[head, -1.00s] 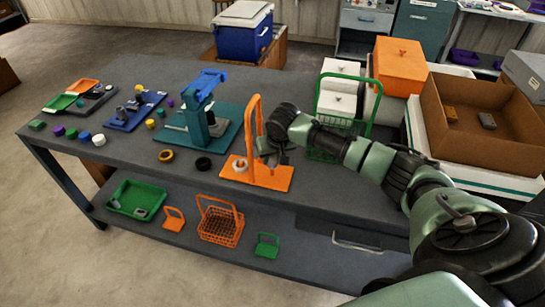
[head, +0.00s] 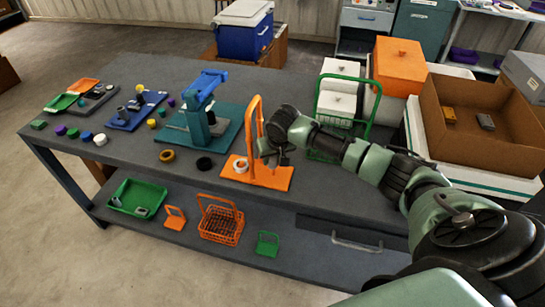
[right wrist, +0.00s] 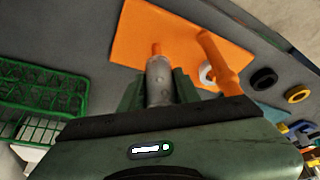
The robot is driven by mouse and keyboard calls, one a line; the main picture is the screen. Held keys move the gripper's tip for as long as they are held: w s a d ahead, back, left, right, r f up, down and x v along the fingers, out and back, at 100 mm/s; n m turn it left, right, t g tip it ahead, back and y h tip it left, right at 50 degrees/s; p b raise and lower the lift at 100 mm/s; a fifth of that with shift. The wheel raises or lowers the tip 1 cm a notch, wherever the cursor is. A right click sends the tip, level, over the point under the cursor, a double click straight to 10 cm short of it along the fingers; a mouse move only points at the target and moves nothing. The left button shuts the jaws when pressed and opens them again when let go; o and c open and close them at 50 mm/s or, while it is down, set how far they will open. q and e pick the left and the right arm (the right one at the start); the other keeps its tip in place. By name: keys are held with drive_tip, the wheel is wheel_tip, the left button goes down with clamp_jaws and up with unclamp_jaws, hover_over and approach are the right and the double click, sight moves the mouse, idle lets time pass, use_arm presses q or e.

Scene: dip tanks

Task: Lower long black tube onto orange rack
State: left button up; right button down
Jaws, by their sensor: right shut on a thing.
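The orange rack (head: 278,180) lies flat on the grey table, with a tall orange handle frame (head: 253,122) and a white ring (head: 240,166) on its left part. It also shows in the right wrist view (right wrist: 128,38). My right gripper (head: 268,157) is over the rack's right part, beside the handle frame. It is shut on a grey, dark-looking tube (right wrist: 159,84). An orange peg tip (right wrist: 156,49) shows at the tube's far end; I cannot tell whether the tube is around the peg or above it. My left gripper is out of view.
A green wire basket (head: 347,78) with white boxes stands right behind my right arm. A black ring (head: 204,164) and a yellow ring (head: 167,156) lie left of the rack. A teal stand (head: 196,128) with a blue top is behind them. The front table edge is close.

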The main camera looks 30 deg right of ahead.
sight(273, 166)
drive_tip(key=shift+f+b, duration=0.5)
drive_tip(key=shift+f, duration=1.5)
idle(0.8)
idle(0.4)
drive_tip(key=c, duration=0.9)
unclamp_jaws()
drive_tip(key=shift+c, duration=0.2)
drive_tip(key=shift+o, duration=0.3)
drive_tip(key=o, duration=0.4)
